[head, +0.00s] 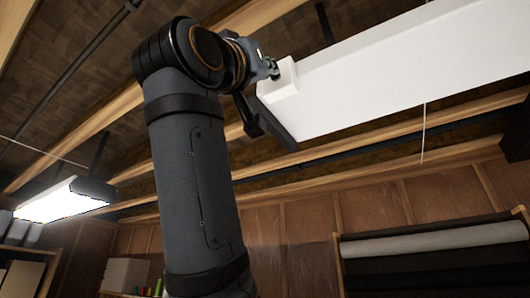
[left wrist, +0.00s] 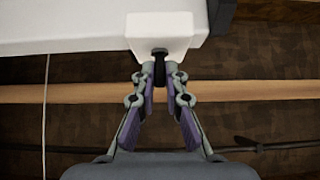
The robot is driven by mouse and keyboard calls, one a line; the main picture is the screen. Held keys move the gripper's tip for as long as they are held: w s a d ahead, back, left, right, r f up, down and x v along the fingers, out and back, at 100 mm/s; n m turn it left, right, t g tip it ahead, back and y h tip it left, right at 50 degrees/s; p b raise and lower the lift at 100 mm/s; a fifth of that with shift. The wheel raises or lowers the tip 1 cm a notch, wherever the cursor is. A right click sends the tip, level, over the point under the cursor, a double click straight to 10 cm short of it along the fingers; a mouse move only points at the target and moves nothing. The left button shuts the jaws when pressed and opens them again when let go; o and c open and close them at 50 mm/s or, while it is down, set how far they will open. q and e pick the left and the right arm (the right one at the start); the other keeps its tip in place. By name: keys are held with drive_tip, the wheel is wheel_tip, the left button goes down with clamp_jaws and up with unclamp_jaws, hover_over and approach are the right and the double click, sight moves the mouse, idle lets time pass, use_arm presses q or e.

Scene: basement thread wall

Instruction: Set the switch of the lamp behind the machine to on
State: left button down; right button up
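A long white lamp (head: 400,72) hangs at the upper right in the head view, and no glow shows on the faces I see. A small white switch box (left wrist: 162,30) sits on its side in the left wrist view, with a short black switch lever (left wrist: 160,73) sticking out toward me. My left gripper (left wrist: 161,76) has its fingers drawn together on either side of the lever, seemingly holding it. In the head view my left gripper (head: 268,70) is at the lamp's near end, and the lever is too small there to read its setting. My right gripper is not in view.
Another lamp (head: 65,199) glows at the far left. A thin pull cord (head: 423,130) hangs by the white lamp. Wooden ceiling beams (head: 100,118) run close above. A rack with fabric rolls (head: 430,243) stands at the lower right.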

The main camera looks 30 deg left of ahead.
use_arm(q)
drive_tip(key=shift+r, duration=0.1)
drive_tip(key=shift+s+r+g+p, duration=0.1)
drive_tip(key=shift+r+g+p, duration=0.35)
drive_tip(key=shift+g+p, duration=0.75)
drive_tip(key=shift+s+r+g+p, duration=0.15)
drive_tip(key=shift+r+g+p, duration=0.35)
drive_tip(key=shift+g+p, duration=0.75)
drive_tip(key=shift+s+r+g+p, duration=0.1)
drive_tip(key=shift+r+g+p, duration=0.35)
drive_tip(key=shift+g+p, duration=0.75)
drive_tip(key=c, duration=1.4)
unclamp_jaws()
drive_tip(key=shift+w, duration=0.1)
